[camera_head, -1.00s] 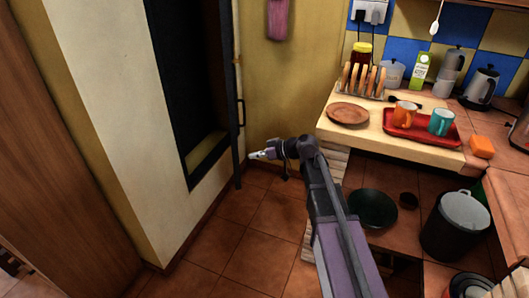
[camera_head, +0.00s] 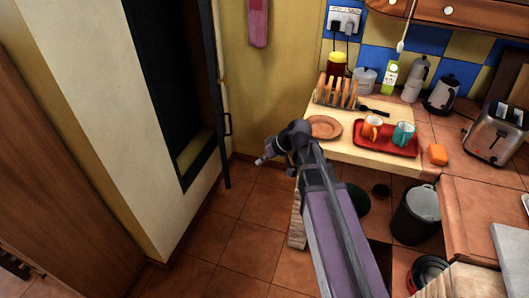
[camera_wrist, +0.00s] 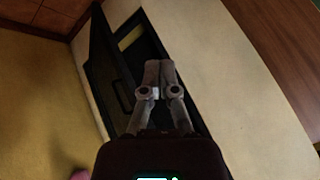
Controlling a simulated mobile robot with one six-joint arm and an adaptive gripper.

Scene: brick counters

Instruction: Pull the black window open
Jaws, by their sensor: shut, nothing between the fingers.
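The black window (camera_head: 217,90) is at the left in the head view, set in a cream wall. Its sash stands out from the frame at an angle, seen nearly edge-on, with a dark gap behind it. The sash's black handle (camera_head: 228,125) faces right. My gripper (camera_head: 262,160) is to the right of and a little below the handle in the picture, apart from it and empty. In the wrist view the fingers (camera_wrist: 160,66) are together, in front of the dark opening. The angled sash (camera_wrist: 104,62) and its handle (camera_wrist: 122,96) are left of them.
A black bin (camera_head: 408,225) stands below. Tiled floor (camera_head: 245,225) is free below the window. A brown wooden panel (camera_head: 50,190) is at far left.

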